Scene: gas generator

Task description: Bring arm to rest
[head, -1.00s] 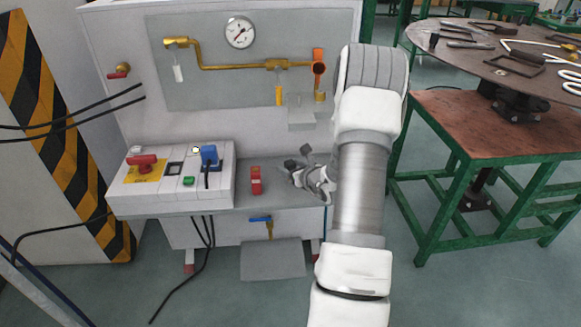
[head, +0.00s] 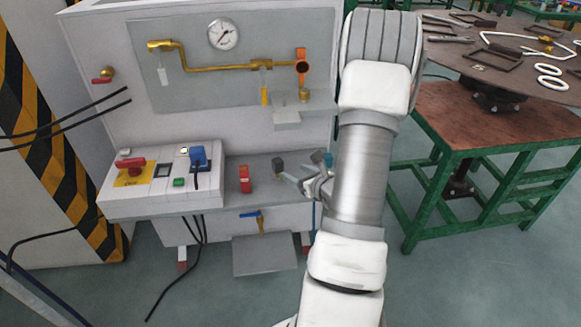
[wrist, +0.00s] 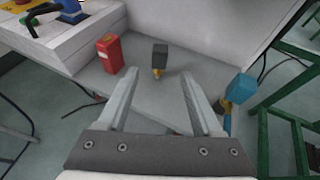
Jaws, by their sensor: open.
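My gripper (wrist: 158,103) is open and empty in the wrist view, its two fingers spread above the grey shelf of the generator. In the head view my gripper (head: 297,180) shows small in front of the shelf, partly hidden by my own arm. A dark grey block on a brass stem (wrist: 159,60) stands beyond the fingertips, apart from them. A blue-topped brass fitting (wrist: 238,90) is right of the right finger. A red block (wrist: 110,53) stands left on the shelf.
The control box (head: 162,180) with a red switch and blue plug is at the left of the shelf. The panel (head: 240,60) carries a gauge and brass pipe. A green-framed table (head: 490,125) with a round top stands right. Open floor lies in front.

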